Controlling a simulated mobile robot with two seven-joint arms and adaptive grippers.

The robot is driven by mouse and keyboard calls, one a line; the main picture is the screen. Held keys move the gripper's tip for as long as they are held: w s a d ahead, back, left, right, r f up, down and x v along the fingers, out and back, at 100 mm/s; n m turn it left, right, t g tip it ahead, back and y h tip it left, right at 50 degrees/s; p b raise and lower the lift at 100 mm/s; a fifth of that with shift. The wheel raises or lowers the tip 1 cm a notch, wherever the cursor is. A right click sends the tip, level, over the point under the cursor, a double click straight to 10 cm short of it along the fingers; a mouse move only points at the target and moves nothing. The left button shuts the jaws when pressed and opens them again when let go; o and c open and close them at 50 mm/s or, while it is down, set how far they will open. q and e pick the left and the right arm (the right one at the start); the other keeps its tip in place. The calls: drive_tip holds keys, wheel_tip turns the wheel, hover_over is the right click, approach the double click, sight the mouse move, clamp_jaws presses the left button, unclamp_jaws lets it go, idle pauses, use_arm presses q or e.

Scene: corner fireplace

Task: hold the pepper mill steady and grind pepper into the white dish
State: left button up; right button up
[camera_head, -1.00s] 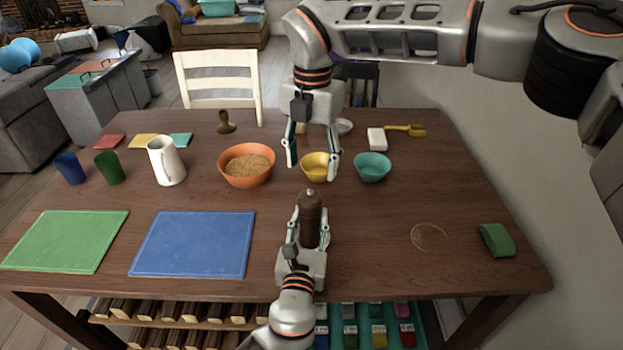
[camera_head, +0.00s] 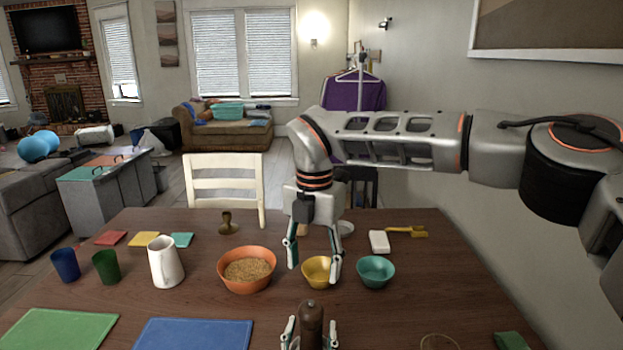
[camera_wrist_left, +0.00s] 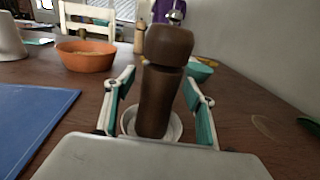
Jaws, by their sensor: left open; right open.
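The dark brown pepper mill (camera_head: 311,322) stands upright at the bottom of the head view, its lower part cut off. It also shows in the left wrist view (camera_wrist_left: 161,95). My left gripper (camera_head: 310,333) is open, one finger on each side of the mill, with gaps visible in the wrist view. A white round rim (camera_wrist_left: 128,122) shows around the mill's base there; I cannot tell whether the mill stands in it. My right gripper (camera_head: 314,273) is open, pointing down at the yellow bowl (camera_head: 317,284).
An orange bowl (camera_head: 247,285) with grainy contents stands left of the yellow bowl, a teal bowl (camera_head: 376,285) right of it. A white pitcher (camera_head: 165,262) is farther left. Blue (camera_head: 193,335) and green (camera_head: 57,330) mats lie at the front left. The table's right is mostly bare.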

use_arm(q)
drive_tip(key=o, duration=0.6)
